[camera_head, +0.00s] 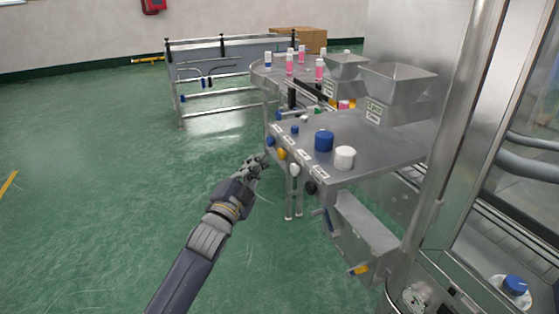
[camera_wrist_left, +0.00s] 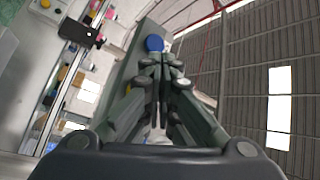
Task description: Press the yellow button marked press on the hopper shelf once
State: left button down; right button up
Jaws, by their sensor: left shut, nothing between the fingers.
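The hopper shelf (camera_head: 385,150) is a grey metal table at right of centre in the head view. Its left front edge carries a row of knobs: a blue one (camera_head: 270,141), the yellow button (camera_head: 281,154), a white one (camera_head: 295,170) and a black one (camera_head: 310,187). White labels lie above them, too small to read. My left gripper (camera_head: 264,158) is shut and empty, just left of the yellow button; contact cannot be told. In the left wrist view the shut fingers (camera_wrist_left: 160,68) point towards a blue knob (camera_wrist_left: 154,43). My right gripper is not in view.
A blue cap (camera_head: 323,141) and a white cap (camera_head: 344,157) stand on the shelf. Metal hoppers (camera_head: 398,88) rise behind them. Pink bottles (camera_head: 319,70) stand on a round table at the back. A steel machine column fills the right. The green floor at left is clear.

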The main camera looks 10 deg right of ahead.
aim_at(284, 154)
pick_arm(q)
jog(key=shift+w+d, duration=0.3)
jog(key=shift+d, duration=0.65)
jog(key=shift+b, duration=0.3)
dwell(0.5)
jog(key=shift+w+d, duration=0.15)
jog(key=shift+d, duration=0.25)
